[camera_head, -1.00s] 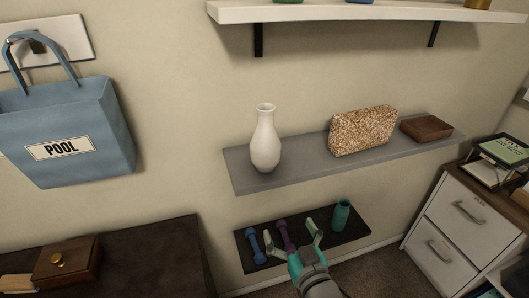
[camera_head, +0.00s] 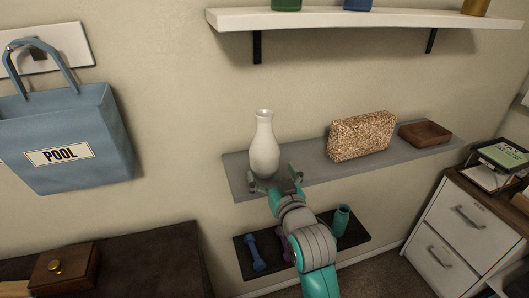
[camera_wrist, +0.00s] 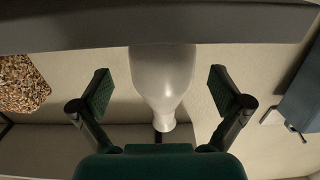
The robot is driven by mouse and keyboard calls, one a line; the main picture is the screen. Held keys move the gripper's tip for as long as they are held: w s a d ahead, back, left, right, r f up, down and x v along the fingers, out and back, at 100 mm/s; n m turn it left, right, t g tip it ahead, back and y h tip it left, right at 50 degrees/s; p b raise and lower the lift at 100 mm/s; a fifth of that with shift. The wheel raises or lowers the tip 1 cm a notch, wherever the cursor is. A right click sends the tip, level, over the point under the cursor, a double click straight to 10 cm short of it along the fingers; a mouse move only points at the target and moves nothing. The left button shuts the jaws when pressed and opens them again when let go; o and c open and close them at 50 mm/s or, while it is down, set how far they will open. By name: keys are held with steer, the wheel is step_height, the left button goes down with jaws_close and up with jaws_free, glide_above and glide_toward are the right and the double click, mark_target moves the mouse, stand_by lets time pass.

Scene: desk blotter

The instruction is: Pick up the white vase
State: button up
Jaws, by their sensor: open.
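The white vase (camera_head: 264,145) stands upright at the left end of the grey middle shelf (camera_head: 322,176). My gripper (camera_head: 276,181) is in front of the vase's lower part in the head view and hides a little of its base. In the wrist view the picture is upside down, and the vase (camera_wrist: 161,80) appears between the two spread fingers (camera_wrist: 161,92). There is a visible gap on each side of it. My gripper is open and holds nothing.
A speckled block (camera_head: 361,137) and a brown wooden box (camera_head: 425,134) sit further right on the same shelf. A lower dark shelf holds a blue dumbbell (camera_head: 255,252) and a teal bottle (camera_head: 341,220). A white shelf (camera_head: 360,19) is above. A blue POOL bag (camera_head: 70,150) hangs left.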

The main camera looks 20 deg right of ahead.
mark_target(264, 159)
steer(key=shift+w+a+r, duration=0.1)
steer(key=shift+w, duration=1.25)
steer(key=shift+w+a+r, duration=0.1)
steer(key=shift+w, duration=1.2)
steer(key=shift+r, duration=0.1)
steer(key=c, duration=1.5)
